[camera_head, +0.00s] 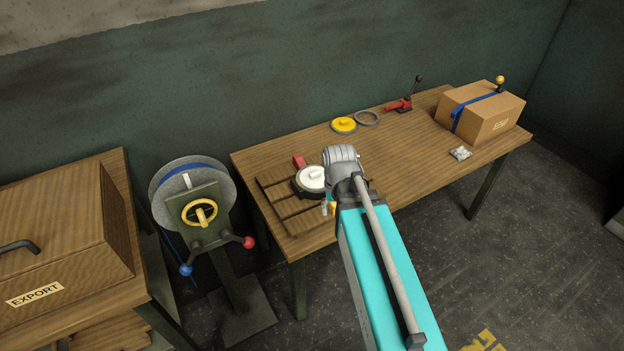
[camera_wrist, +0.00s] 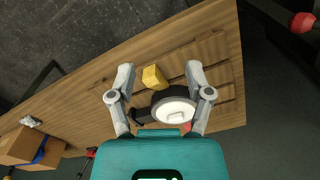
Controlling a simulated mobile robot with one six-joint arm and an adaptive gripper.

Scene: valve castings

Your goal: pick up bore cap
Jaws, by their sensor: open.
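A round white cap with a raised grip (camera_head: 312,177) sits on a dark round casting (camera_head: 305,191) on a slatted wooden pallet (camera_head: 273,198). In the wrist view the white cap (camera_wrist: 174,110) lies between my open fingers, nearer the right one. My gripper (camera_wrist: 160,70) is open and looks empty, above the pallet; the height gap cannot be told. A yellow block (camera_wrist: 153,77) shows between the fingertips. A yellow disc with a raised grip (camera_head: 344,125) lies flat at the table's back. Which disc is the bore cap I cannot tell for sure. My arm hides part of the casting.
A grey ring (camera_head: 367,118) and a red clamp (camera_head: 398,105) are at the back. A carton with a blue strap (camera_head: 480,112) and a small clear bag (camera_head: 460,153) are at the right. A red block (camera_head: 299,161) stands behind the white cap. The table's middle right is clear.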

